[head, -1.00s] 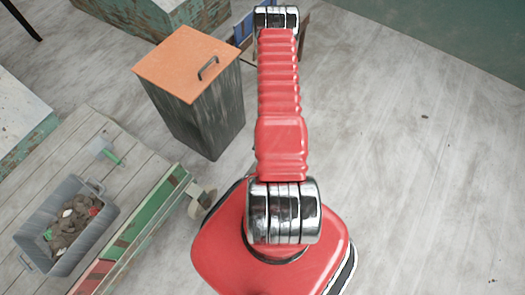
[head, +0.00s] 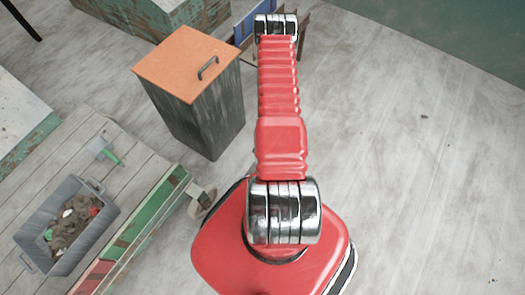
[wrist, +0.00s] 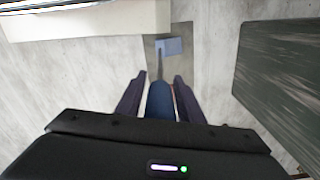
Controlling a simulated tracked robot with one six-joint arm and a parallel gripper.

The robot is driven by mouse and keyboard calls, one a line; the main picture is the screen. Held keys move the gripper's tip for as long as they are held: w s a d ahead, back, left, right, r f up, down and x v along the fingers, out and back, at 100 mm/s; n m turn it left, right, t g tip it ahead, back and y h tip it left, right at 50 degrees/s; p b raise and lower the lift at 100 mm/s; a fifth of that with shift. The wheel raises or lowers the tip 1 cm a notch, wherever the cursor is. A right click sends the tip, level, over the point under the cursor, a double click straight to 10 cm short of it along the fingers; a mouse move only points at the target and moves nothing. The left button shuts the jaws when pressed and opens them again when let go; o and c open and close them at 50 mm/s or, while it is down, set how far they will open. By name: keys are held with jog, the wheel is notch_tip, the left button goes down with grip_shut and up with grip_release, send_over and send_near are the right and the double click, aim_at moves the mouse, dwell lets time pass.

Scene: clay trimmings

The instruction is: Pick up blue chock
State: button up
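A small blue block (wrist: 168,46), which looks like the blue chock, lies on a grey-brown surface beyond my fingertips in the wrist view. My gripper (wrist: 159,80) has its two dark fingers apart. A longer blue piece with a thin dark shaft (wrist: 159,102) shows between the fingers, pointing toward the block; I cannot tell whether the fingers touch it. The block is clear of both fingers. In the head view my arm hides the gripper, and I cannot make out the chock.
A dark bin with an orange lid (head: 188,65) stands left of my arm. A wooden table (head: 115,200) with a grey tray (head: 95,233) is at lower left. A blue panel (head: 243,27) shows behind the arm's far end. The floor to the right is mostly clear.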

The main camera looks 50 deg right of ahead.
jog(key=c, duration=0.7)
jog(key=shift+c, duration=0.2)
jog(key=shift+r, duration=0.1)
jog(key=shift+r, duration=4.9)
